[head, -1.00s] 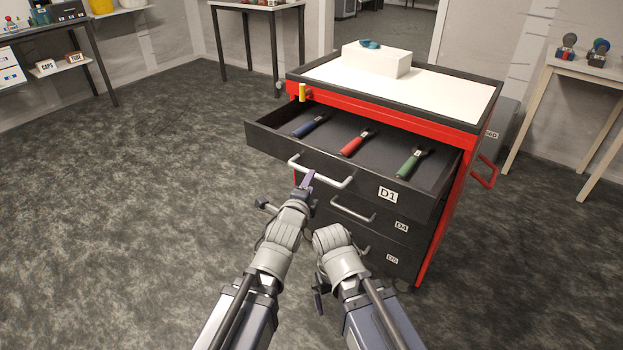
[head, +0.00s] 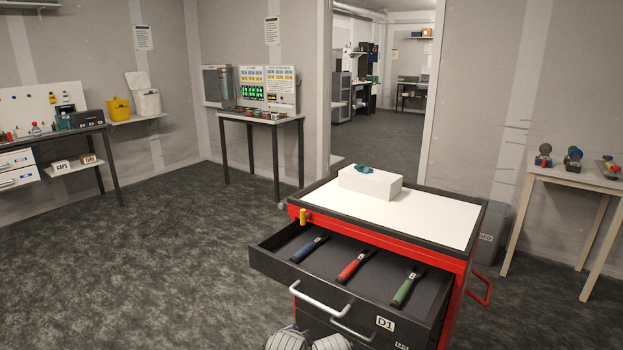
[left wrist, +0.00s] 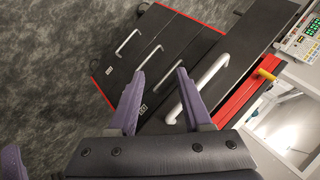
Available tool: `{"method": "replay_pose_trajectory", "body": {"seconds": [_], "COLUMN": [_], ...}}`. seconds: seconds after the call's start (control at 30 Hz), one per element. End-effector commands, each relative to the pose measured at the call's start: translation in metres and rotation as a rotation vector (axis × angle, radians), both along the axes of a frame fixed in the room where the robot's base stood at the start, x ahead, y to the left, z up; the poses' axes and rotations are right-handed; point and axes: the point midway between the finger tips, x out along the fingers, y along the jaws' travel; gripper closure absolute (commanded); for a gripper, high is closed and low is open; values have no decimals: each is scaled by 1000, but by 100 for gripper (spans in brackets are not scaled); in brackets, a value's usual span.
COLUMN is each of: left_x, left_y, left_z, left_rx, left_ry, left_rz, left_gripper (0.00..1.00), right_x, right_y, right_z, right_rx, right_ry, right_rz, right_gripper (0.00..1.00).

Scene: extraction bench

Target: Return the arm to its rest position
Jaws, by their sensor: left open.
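My left gripper (left wrist: 160,73) shows in the left wrist view, its two purple fingers apart with nothing between them. The white handle (left wrist: 211,75) of drawer D1 lies beyond the right-hand finger, apparently not held. In the head view, drawer D1 (head: 384,323) stands pulled out of the red and black cabinet (head: 470,235). Its bar handle (head: 320,300) is in front. Both grippers are below the head picture; only bits of my arms show at its bottom edge.
A blue (head: 309,249), a red (head: 356,266) and a green-handled tool (head: 406,287) lie in the open drawer. A white box (head: 370,187) stands on the cabinet top. Side tables (head: 575,178) stand along the walls. Floor left of the cabinet is clear.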

Motion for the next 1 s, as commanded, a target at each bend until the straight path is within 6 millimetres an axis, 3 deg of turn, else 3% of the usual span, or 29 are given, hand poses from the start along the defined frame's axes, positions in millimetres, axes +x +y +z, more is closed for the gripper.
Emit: {"method": "replay_pose_trajectory", "body": {"seconds": [0.03, 0.2, 0.4, 0.5, 0.67, 1.0], "left_x": [-15, -77, -138, -155, -166, -166], "left_y": [3, 13, 22, 25, 27, 27], "left_z": [22, 37, 62, 69, 72, 71], "left_rx": [-42, -146, -165, -158, -151, -150], "left_ry": [97, 416, 657, 717, 752, 752], "left_rz": [76, 387, 689, 780, 838, 839], "left_gripper": [50, 50, 50, 50, 50, 50], "right_x": [0, 0, 0, 0, 0, 0], "right_y": [0, 0, 0, 0, 0, 0], "right_z": [36, 87, 125, 134, 136, 135], "right_rx": [0, 0, 0, 0, 0, 0], "right_ry": [0, 0, 0, 0, 0, 0], "right_rz": [0, 0, -1, -1, -1, -1], "right_gripper": [0, 0, 0, 0, 0, 0]}}
